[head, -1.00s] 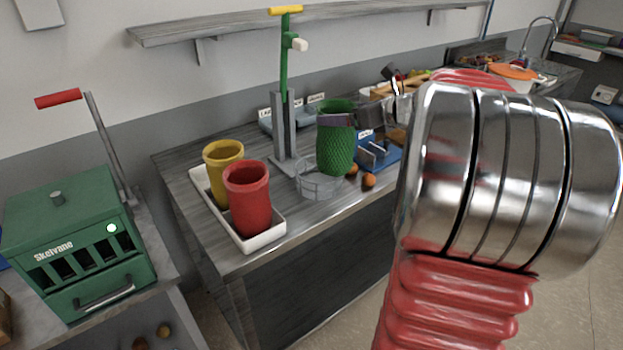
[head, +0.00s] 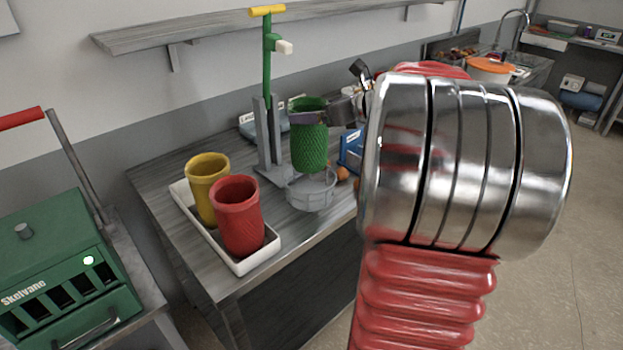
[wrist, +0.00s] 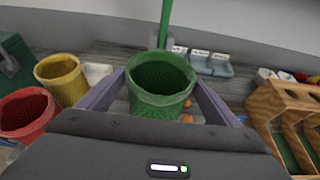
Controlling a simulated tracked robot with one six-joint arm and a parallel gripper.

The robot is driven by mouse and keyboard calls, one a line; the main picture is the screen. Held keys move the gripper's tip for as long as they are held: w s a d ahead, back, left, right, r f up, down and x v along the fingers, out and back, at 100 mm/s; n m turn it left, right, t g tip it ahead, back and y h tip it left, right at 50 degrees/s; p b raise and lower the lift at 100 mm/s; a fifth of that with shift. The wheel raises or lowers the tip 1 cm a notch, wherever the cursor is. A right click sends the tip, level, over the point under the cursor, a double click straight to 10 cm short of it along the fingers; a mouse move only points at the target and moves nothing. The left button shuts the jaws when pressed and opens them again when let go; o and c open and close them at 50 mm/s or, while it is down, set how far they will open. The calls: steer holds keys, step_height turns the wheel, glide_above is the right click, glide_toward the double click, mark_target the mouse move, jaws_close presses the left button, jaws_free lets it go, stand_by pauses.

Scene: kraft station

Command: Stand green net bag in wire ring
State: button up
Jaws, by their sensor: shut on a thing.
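The green net bag (head: 310,145) is an upright, open-topped cylinder. My gripper (head: 322,118) is shut on it near its upper part. In the wrist view the bag (wrist: 160,85) sits between my two fingers (wrist: 160,98), its mouth open. The wire ring (head: 311,192) is a pale round basket on the bench. In the head view the bag is over the ring, its bottom overlapping the ring's back rim; I cannot tell whether it is inside or just above. The ring is hidden in the wrist view.
A white tray (head: 262,260) holds a yellow net bag (head: 207,188) and a red net bag (head: 238,218) left of the ring. A green press stand (head: 268,120) rises behind. Orange fruit (head: 342,173) and a blue device (head: 350,150) lie right. A wooden rack (wrist: 280,110) shows at right.

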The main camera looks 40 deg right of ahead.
mark_target(323, 146)
step_height(323, 146, down, 6)
steer(key=shift+r, duration=0.1)
stand_by(0.4)
steer(key=shift+f, duration=2.15)
steer(key=o, duration=1.2)
steer(key=shift+r, duration=0.1)
